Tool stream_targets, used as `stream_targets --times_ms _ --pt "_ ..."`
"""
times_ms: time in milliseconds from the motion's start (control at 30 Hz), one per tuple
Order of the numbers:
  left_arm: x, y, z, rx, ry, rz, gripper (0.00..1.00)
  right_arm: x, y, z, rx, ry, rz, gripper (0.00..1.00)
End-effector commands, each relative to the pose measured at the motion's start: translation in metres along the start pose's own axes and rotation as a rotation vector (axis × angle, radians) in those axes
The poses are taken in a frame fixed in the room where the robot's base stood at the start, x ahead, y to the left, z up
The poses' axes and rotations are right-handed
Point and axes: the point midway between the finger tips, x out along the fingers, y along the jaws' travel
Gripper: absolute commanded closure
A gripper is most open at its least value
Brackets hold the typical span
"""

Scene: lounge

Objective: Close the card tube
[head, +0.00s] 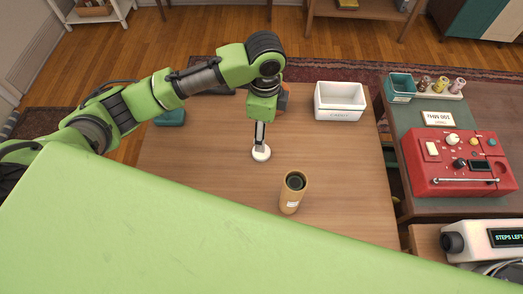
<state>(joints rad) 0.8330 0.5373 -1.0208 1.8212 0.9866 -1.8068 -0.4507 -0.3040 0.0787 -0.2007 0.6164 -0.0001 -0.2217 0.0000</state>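The card tube (289,203) stands upright on the wooden table, brown with a pale label. Its top end is open and shows a dark inside. A small round white cap (261,155) is on the table to the left of and behind the tube, apart from it. My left gripper (260,145) points down right at the cap, its fingers close together and over the cap's middle. The view is too small to tell whether they grip it. My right gripper is not in view.
A white box (340,101) stands at the table's back right, and a teal item (171,116) at the left edge. A side table at the right holds a red control box (459,162) and a teal bin (401,88). The table around the tube is clear.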

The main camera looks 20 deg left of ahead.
Motion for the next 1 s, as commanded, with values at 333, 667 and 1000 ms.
stream_targets --times_ms 333,667,1000 --pt "0.053 0.0 0.0 -0.001 0.0 0.0 0.41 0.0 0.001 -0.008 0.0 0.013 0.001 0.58" --pt "0.055 0.0 0.0 -0.001 0.0 -0.001 0.41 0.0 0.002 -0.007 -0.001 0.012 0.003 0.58" --pt "0.097 -0.001 0.004 -0.001 -0.001 0.002 0.41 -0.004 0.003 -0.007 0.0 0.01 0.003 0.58"
